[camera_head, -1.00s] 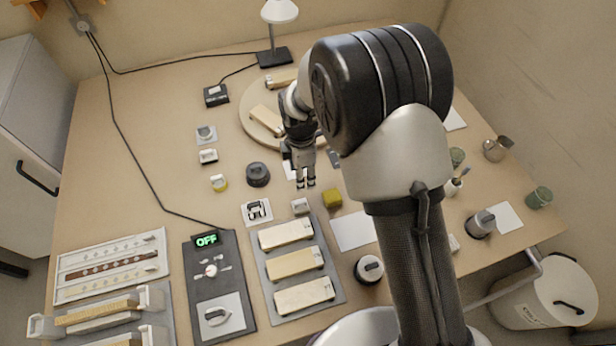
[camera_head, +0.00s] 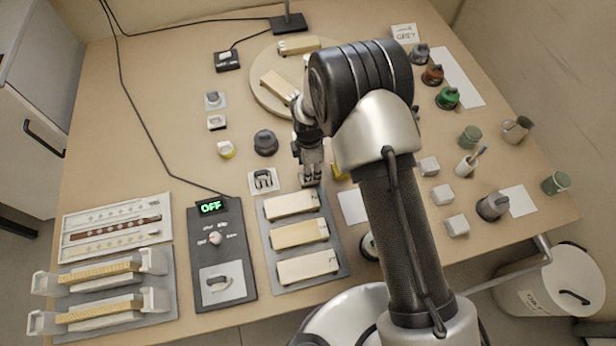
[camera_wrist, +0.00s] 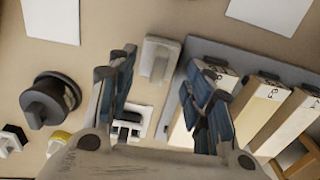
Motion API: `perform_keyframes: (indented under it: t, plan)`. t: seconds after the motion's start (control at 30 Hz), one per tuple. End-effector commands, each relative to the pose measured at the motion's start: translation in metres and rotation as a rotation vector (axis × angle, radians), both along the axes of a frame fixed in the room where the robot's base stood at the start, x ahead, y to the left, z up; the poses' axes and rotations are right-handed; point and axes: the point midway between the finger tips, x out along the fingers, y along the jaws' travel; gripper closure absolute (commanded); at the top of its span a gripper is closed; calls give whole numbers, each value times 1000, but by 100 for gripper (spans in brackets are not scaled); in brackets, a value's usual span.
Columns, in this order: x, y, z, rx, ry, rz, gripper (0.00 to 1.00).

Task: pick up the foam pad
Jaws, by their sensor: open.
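A small pale grey block (camera_wrist: 160,56), which may be the foam pad, lies on the bench in the wrist view, beyond and between my fingertips. I cannot confirm from its look that it is foam. My gripper (camera_wrist: 160,80) is open, with one finger to each side of the view and nothing held between them. In the head view my gripper (camera_head: 311,179) points down just behind the tray of numbered blocks, and its fingers largely hide the pale block. I cannot tell whether the fingertips touch it.
A grey tray (camera_head: 264,245) holding three pale blocks lies close in front. A white plate with a black fixture (camera_head: 263,181) and a dark round knob (camera_head: 265,142) stand to the left. A yellow block (camera_head: 338,173) is partly hidden by my arm. A white sheet (camera_head: 352,207) lies right.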

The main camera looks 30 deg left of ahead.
Motion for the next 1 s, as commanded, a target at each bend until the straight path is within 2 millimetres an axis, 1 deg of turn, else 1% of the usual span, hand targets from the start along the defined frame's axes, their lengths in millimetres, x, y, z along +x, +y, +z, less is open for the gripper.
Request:
perform_keyframes:
  t: [0.03,0.2,0.3,0.5,0.87,1.0]
  plan:
    - [-1,1,-10,-2,2,1,53]
    - [-2,2,-37,-2,2,0,53]
    - [-2,3,-44,-1,1,0,53]
    - [-1,3,-44,-1,1,0,53]
    - [-2,3,-43,-1,1,0,77]
    - [-2,3,-43,-1,1,0,77]
